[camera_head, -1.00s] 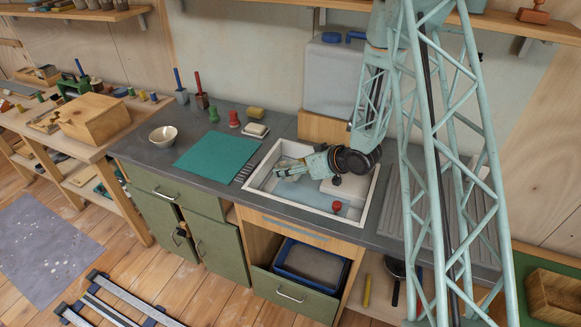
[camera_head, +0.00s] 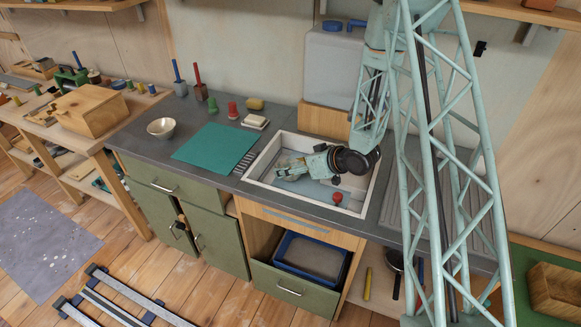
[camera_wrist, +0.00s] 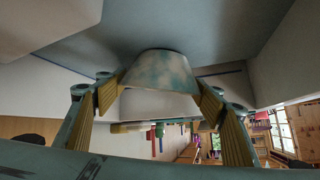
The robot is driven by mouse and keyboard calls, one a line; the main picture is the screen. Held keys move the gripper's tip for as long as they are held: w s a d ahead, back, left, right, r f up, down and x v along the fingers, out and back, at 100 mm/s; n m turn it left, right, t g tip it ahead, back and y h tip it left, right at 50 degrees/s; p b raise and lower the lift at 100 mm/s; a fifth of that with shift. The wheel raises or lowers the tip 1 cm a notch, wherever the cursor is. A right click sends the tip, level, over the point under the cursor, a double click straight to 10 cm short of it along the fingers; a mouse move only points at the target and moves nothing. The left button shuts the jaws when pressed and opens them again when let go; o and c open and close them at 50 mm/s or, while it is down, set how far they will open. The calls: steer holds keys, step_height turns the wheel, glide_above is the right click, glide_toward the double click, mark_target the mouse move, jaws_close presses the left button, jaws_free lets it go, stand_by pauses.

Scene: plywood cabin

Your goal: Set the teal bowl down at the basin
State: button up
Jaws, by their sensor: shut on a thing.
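In the wrist view, the teal bowl (camera_wrist: 160,70), mottled teal and white, sits between the two yellow-padded fingers of my gripper (camera_wrist: 160,98), which is shut on it. This view looks inverted, with the basin floor (camera_wrist: 215,35) at the top. The bowl's narrow foot faces that floor; I cannot tell whether it touches. In the head view, my gripper (camera_head: 288,171) reaches left inside the white-rimmed basin (camera_head: 300,202), low between its walls. The bowl is hard to make out there against the gripper and the bluish basin floor.
A red knob (camera_head: 337,197) stands in the basin near its front right. A soap dish (camera_head: 255,122), a teal mat (camera_head: 215,147) and a cream bowl (camera_head: 161,128) are on the counter to the left. A ribbed drainer (camera_head: 400,200) is at the right.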

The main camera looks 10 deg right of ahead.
steer(key=o, duration=1.1)
steer(key=v, duration=1.2)
steer(key=shift+r, duration=0.1)
stand_by(0.7)
